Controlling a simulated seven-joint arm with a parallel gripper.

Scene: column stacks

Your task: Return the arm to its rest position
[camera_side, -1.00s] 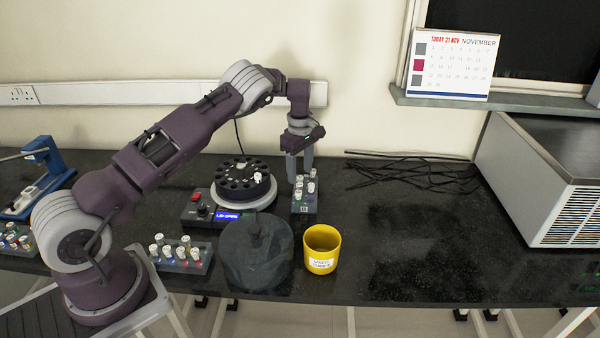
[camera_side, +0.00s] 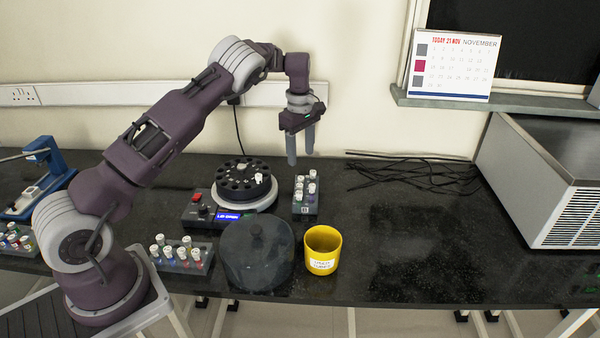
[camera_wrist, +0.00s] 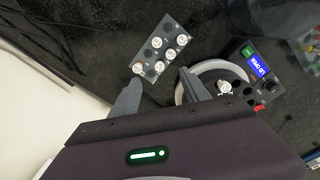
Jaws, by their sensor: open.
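My gripper (camera_side: 301,158) is open and empty in the side view. It hangs in the air above the rear of the small grey rack (camera_side: 305,206), with its fingers apart and pointing down. The rack holds several white-capped tubes. In the wrist view my gripper (camera_wrist: 160,92) shows two spread grey fingers with nothing between them. The same rack (camera_wrist: 147,56) lies beyond the fingertips there, with several white caps and some empty holes.
A round black rotor device (camera_side: 243,180) with a lit display stands left of the rack. A dark lidded vessel (camera_side: 256,262) and a yellow cup (camera_side: 322,250) stand in front. Another tube rack (camera_side: 182,258) is at front left. Black cables (camera_side: 415,172) lie at the right.

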